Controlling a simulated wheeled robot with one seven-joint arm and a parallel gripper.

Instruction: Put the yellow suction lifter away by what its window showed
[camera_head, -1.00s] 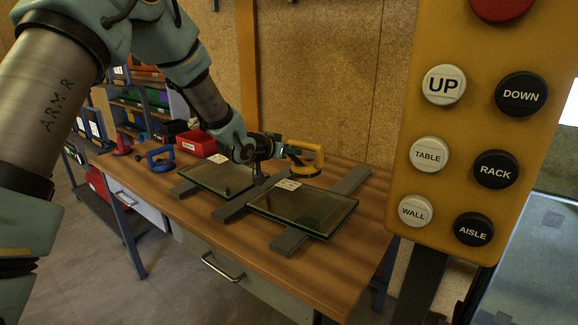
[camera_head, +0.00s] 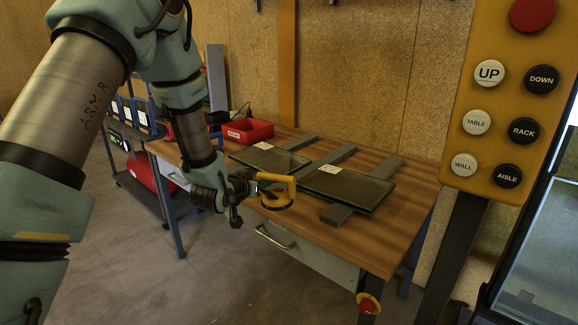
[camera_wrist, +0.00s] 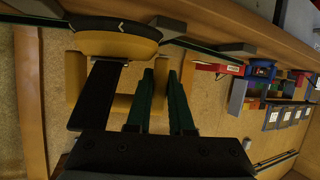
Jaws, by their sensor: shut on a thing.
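My gripper (camera_head: 259,184) is shut on the yellow suction lifter (camera_head: 278,197). It holds the lifter in the air by the bench's front edge, with no visible contact with the glass. In the wrist view my gripper's fingers (camera_wrist: 150,95) are by the lifter's yellow handle. The lifter's round yellow body (camera_wrist: 115,46) shows beyond, with a dark band carrying a small light mark; I cannot read a window state from it.
Two glass panes, near (camera_head: 352,186) and far (camera_head: 268,157), lie on grey bars on the wooden bench (camera_head: 330,235). A red tray (camera_head: 249,131) stands behind. A button panel (camera_head: 500,110) is at right, a rack with bins (camera_head: 135,112) at left. Floor before the bench is clear.

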